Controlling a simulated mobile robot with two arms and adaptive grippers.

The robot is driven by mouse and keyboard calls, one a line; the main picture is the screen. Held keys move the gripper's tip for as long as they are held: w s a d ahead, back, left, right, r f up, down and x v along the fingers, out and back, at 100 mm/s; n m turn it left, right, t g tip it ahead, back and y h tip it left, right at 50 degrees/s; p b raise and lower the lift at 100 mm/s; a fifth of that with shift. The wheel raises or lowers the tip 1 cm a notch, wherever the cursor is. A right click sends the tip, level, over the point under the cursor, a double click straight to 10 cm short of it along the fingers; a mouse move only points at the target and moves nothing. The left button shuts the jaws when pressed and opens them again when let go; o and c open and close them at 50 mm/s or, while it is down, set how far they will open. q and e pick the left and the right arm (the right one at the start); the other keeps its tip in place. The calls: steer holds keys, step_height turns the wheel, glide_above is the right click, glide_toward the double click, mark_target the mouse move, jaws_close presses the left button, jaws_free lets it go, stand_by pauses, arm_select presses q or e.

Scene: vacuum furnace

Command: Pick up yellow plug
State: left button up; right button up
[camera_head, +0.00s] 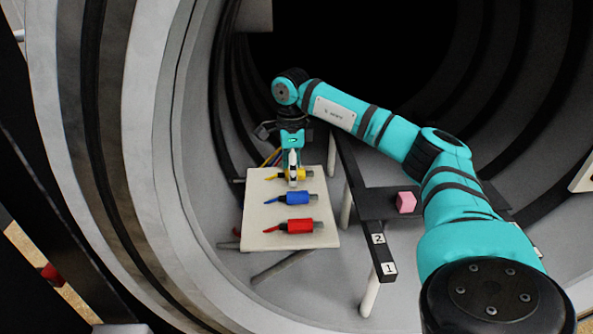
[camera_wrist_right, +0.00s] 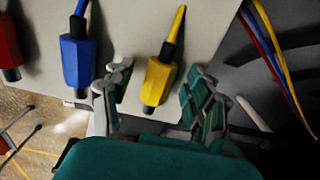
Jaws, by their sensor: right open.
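The yellow plug (camera_head: 303,174) lies at the far end of a pale board (camera_head: 260,190), partly covered by my right gripper (camera_head: 293,178) in the head view. In the right wrist view the yellow plug (camera_wrist_right: 157,82) sits between the two spread fingers of my right gripper (camera_wrist_right: 155,95). The gripper is open, with a visible gap between each finger and the plug. A blue plug (camera_head: 289,198) and a red plug (camera_head: 298,226) lie nearer on the same board. The blue plug also shows in the right wrist view (camera_wrist_right: 78,60). My left gripper is not in view.
A dark rail with labels 1 and 2 (camera_head: 378,240) runs right of the board. A pink block (camera_head: 406,202) sits on a dark plate beside it. Coloured cables (camera_wrist_right: 268,50) run near the board's edge. The round furnace wall surrounds the area.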

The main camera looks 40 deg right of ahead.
jaws_close()
stand_by(0.4)
steer(key=shift+r, duration=0.1)
